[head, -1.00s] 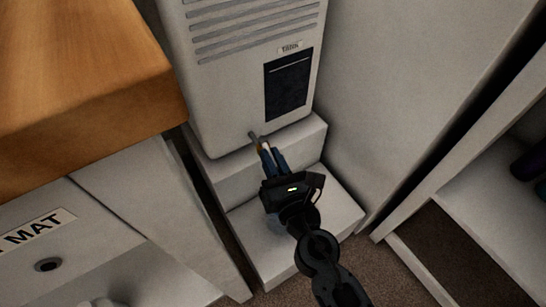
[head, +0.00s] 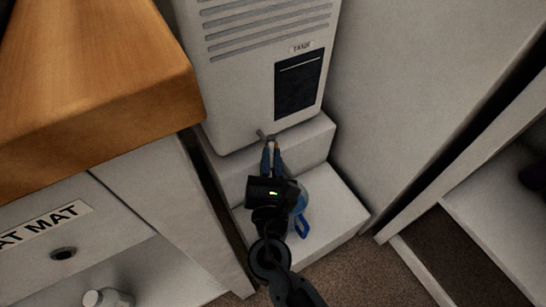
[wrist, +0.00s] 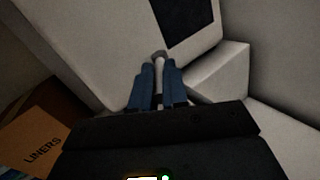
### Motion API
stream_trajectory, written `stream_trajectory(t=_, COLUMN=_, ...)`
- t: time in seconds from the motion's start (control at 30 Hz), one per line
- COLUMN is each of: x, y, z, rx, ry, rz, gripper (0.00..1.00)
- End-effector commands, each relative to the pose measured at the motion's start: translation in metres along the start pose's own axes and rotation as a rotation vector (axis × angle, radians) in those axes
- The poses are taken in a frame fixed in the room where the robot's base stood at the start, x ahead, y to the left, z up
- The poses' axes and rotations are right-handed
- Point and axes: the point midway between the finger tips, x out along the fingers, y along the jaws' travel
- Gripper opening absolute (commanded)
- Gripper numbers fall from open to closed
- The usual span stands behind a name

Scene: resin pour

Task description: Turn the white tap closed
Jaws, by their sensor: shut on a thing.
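The white tap (head: 271,143) is at the lower front of the white tank (head: 222,105), beside a short grey stem (head: 262,134). My gripper (head: 271,152) reaches up to it from below. Its two blue fingers are shut on the white tap, of which only a small part shows between the tips. In the wrist view the white tap (wrist: 159,64) also sits between the fingers of my gripper (wrist: 159,75). Most of the tap is hidden by the fingers.
A blue-handled container (head: 302,226) stands on the low white step (head: 335,205), partly behind my gripper. A wooden-topped cabinet (head: 90,100) is close on the left. A tall white panel (head: 410,90) stands on the right. A LINERS box (wrist: 42,140) shows in the wrist view.

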Motion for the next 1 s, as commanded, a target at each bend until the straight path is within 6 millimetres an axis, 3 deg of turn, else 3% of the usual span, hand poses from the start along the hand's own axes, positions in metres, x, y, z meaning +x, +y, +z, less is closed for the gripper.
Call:
stream_trajectory(t=0.4, x=-0.0003, y=-0.0002, z=-0.0005, rx=-0.001, ry=-0.001, rz=-0.007, gripper=0.00)
stream_trajectory(t=0.43, x=-0.0003, y=-0.0003, z=-0.0005, rx=0.000, ry=0.000, rz=-0.007, gripper=0.16)
stream_trajectory(t=0.67, x=-0.0001, y=0.0000, z=-0.0003, rx=0.000, ry=-0.001, rz=-0.006, gripper=0.39)
stream_trajectory(t=1.0, x=-0.0063, y=0.0005, z=0.0003, rx=0.000, ry=0.000, rz=-0.005, gripper=0.39)
